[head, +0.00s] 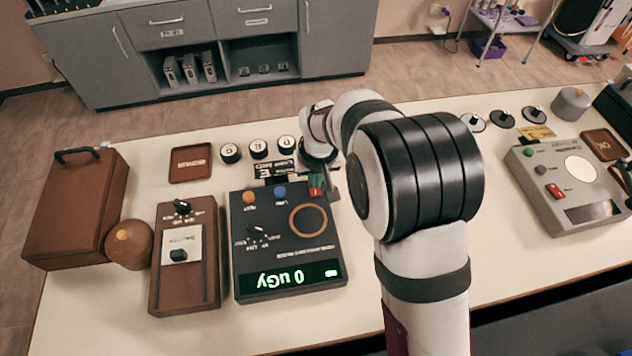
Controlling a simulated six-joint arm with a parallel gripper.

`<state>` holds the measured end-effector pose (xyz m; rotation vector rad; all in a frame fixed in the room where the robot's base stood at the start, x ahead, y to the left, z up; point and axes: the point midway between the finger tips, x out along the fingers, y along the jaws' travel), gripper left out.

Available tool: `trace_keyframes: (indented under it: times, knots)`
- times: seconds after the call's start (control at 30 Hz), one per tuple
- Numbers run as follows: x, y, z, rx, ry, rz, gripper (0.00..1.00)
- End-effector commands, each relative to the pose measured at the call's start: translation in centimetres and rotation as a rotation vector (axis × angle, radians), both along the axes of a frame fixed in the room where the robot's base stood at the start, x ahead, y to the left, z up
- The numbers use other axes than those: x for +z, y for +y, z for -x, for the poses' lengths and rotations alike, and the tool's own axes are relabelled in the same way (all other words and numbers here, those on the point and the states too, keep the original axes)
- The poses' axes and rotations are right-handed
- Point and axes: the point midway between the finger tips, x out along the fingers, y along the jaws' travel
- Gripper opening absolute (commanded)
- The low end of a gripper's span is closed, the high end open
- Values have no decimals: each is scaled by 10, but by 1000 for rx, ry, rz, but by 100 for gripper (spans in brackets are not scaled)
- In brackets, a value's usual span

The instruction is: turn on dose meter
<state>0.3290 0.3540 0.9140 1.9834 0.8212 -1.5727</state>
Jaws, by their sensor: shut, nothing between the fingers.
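The dose meter (262,220) is a dark box on the table, left of my arm. Its display (288,280) is lit green and reads "0 uGy", upside down in this view. A red and green switch (316,190) sits at its far right corner. An orange button (249,197), a blue button (279,192), a dial (258,238) and a tan ring (308,220) are also on its face. My gripper (327,188) is shut and empty, close beside the switch. My wrist partly hides the gripper, and I cannot tell whether it touches the switch.
A brown control box (186,285) and a brown case (80,210) stand left of the meter. Several round weights or knobs (258,149) line the far side. A grey device (565,185) with a red switch stands at right. Bare table lies in front of the meter.

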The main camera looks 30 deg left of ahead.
Motion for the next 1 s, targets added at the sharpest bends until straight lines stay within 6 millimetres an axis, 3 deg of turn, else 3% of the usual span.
trace_keyframes:
  times: [0.43, 0.6, 0.8, 1.0]
  knots:
    - [8, 2, -2, 0, -1, -1, 0]
    - [43, -1, 1, 0, -3, -3, 0]
    - [87, -19, 19, 0, -3, -3, 0]
    - [118, -31, 32, 0, 0, -1, 0]
